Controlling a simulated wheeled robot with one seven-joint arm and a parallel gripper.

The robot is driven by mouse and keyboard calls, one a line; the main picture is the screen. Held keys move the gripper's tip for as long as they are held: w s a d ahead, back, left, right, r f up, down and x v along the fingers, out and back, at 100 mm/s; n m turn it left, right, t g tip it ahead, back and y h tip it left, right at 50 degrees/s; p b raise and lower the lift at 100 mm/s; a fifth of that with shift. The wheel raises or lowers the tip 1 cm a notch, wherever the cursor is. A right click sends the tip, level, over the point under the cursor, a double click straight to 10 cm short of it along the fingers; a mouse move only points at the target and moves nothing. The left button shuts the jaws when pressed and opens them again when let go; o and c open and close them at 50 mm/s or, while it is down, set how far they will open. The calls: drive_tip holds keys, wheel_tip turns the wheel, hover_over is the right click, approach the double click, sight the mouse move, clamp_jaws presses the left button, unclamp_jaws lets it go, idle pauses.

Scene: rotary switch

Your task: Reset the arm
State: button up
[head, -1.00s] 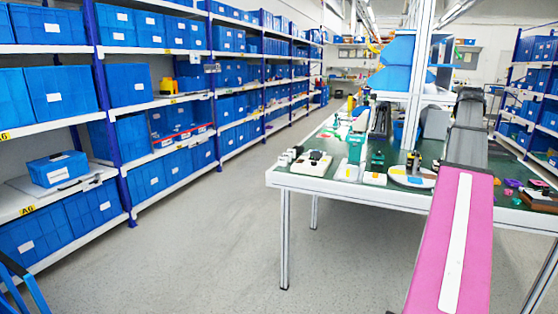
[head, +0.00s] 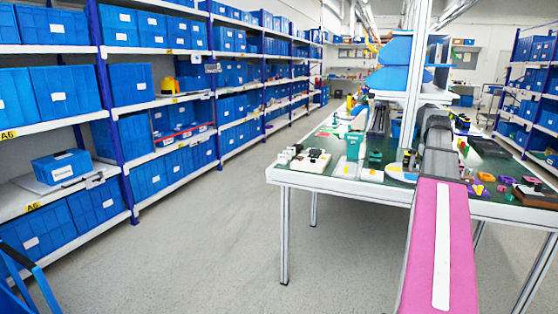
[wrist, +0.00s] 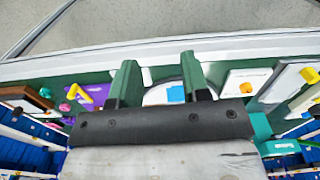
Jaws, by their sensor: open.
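My gripper (wrist: 160,85) shows in the wrist view with its two green fingers apart and nothing between the tips. It is above the worktable (head: 325,183). A round white base with a blue square (wrist: 175,94) lies below, seen through the gap between the fingers. In the head view that base (head: 402,174) stands at the table's front edge, left of my arm. I cannot tell which part is the rotary switch. My gripper cannot be made out in the head view; my pink and grey arm covers part of the table.
White plates with an orange piece (wrist: 246,88) and a yellow knob (wrist: 310,75) lie beside the base. A purple plate (wrist: 95,92) and a brown box (head: 535,195) are on the other side. A white post (head: 413,85) rises from the table. The left aisle floor (head: 215,230) is clear.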

drive_tip(key=s+a+f+n, duration=0.1)
drive_tip(key=s+a+f, duration=0.2)
drive_tip(key=a+f, duration=1.1)
drive_tip(key=s+a+f+n, duration=0.2)
drive_tip(key=s+a+f, duration=0.2)
drive_tip(key=a+f, duration=0.95)
drive_tip(key=s+a+f, duration=0.7)
drive_tip(key=a+f, duration=0.1)
drive_tip(key=a, duration=0.2)
drive_tip(key=shift+s+a+n, duration=0.15)
drive_tip(key=shift+s+n, duration=0.2)
drive_tip(key=shift+n, duration=0.05)
